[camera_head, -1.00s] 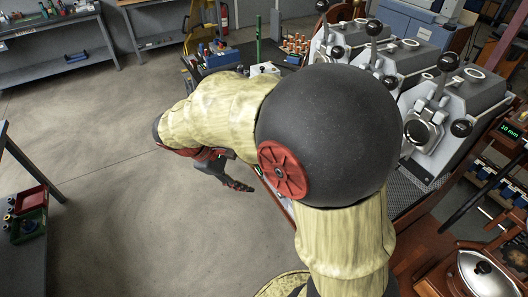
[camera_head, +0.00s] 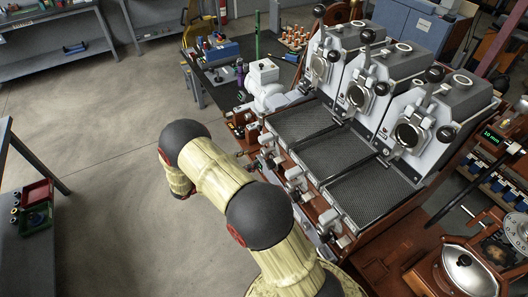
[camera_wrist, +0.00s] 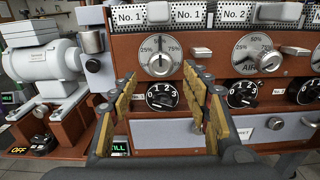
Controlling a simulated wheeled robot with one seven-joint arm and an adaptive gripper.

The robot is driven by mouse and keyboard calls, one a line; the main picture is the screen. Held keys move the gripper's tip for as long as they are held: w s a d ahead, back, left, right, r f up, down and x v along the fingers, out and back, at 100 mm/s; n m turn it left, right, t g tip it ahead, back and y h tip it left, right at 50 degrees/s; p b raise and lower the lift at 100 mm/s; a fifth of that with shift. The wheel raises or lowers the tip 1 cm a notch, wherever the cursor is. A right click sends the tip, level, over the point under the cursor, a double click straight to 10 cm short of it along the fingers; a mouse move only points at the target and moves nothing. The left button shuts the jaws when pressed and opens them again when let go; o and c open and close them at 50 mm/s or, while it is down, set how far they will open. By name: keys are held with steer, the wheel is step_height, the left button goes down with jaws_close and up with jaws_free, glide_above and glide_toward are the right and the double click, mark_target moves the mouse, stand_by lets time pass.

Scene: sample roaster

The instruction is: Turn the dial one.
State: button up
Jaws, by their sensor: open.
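I cannot tell which of these is dial one. I see no contact. The right fingers hide part of the panel. In the head view my arm hides the gripper.
Right of my fingers are a second percent dial (camera_wrist: 256,52) marked AIR and another black dial (camera_wrist: 243,95). A white motor (camera_wrist: 42,65) stands at left. In the head view, three roaster units (camera_head: 355,95) stand behind mesh trays (camera_head: 330,150); the floor (camera_head: 90,200) at left is clear.

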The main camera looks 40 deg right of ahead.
mark_target(262, 154)
steer(key=x, duration=0.7)
steer(key=shift+d, duration=0.2)
steer(key=shift+c, duration=0.4)
steer(key=c, duration=1.1)
